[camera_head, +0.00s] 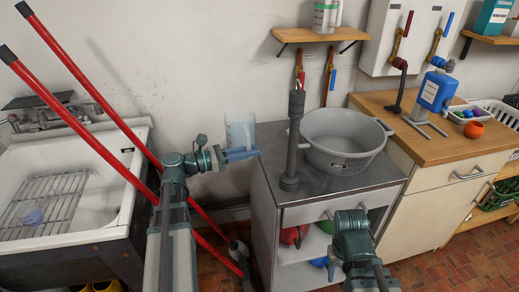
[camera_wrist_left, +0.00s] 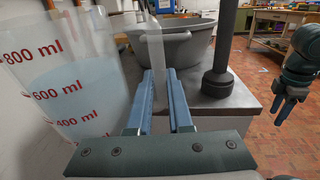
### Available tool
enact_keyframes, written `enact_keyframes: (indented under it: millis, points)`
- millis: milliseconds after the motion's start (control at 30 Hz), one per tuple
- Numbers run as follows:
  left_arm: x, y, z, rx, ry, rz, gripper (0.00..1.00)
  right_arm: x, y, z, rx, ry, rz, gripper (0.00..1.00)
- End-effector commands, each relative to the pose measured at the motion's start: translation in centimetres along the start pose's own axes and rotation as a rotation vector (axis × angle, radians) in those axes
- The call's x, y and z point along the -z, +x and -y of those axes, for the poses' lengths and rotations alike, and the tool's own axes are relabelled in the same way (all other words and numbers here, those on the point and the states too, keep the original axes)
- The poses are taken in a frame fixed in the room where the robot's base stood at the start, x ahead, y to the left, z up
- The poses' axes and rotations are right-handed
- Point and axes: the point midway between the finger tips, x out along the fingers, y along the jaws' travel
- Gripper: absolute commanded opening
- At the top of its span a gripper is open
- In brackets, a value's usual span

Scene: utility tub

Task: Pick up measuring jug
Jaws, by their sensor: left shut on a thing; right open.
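The measuring jug (camera_head: 240,130) is clear, with pale blue liquid and red ml marks that show in the left wrist view (camera_wrist_left: 62,80). My left gripper (camera_head: 242,155) is shut on the jug's clear handle (camera_wrist_left: 154,62), between the blue fingers (camera_wrist_left: 162,105). The jug looks upright, by the back left corner of the grey-topped cabinet. I cannot tell whether its base touches anything. My right gripper (camera_head: 335,268) is open and empty, low in front of the cabinet; it also shows in the left wrist view (camera_wrist_left: 286,100).
A grey basin (camera_head: 345,140) and a dark upright post (camera_head: 292,140) stand on the cabinet top (camera_head: 300,190). A white sink (camera_head: 110,210) with a rack (camera_head: 45,200) is at left. Red poles (camera_head: 95,95) lean across it. A wooden counter (camera_head: 440,140) is at right.

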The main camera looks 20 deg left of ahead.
Motion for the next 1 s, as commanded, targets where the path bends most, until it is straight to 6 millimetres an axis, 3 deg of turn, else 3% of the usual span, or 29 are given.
enact_keyframes:
  millis: [400,1000]
  points:
    - [-0.1,-3.8,0.0,-0.001,0.002,0.004,0.0,0.0,0.0,0.0,0.0,0.0,0.0,0.5]
    - [-0.1,-5.9,0.0,0.0,0.002,0.004,0.0,0.0,0.0,0.0,0.0,0.0,0.0,0.5]
